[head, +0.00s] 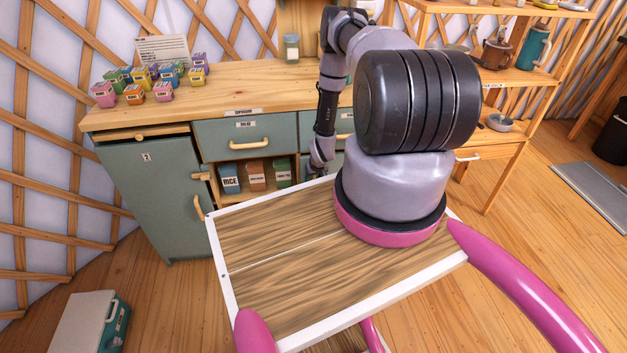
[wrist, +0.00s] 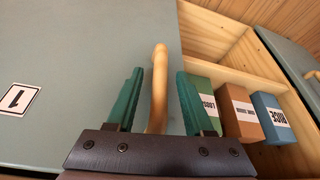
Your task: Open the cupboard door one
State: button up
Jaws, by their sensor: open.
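Cupboard door one (wrist: 70,60) is a flat grey-green panel that fills the left of the wrist view, with its "1" label upside down. Its pale wooden bar handle (wrist: 158,85) stands between the two green fingers of my gripper (wrist: 158,80). The fingers are open, one on each side of the handle, with a small gap visible. In the head view, my arm hides most of this door, and my gripper is hidden too. Whether the door is fully shut I cannot tell.
Door "2" (head: 155,195) stands left of an open shelf with blue (head: 230,178), brown and green boxes. A wooden counter (head: 250,85) above holds several small coloured boxes. My wood-topped base fills the front. A white and green case (head: 90,320) lies on the floor.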

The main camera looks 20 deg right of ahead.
grip_shut()
dwell(1.4)
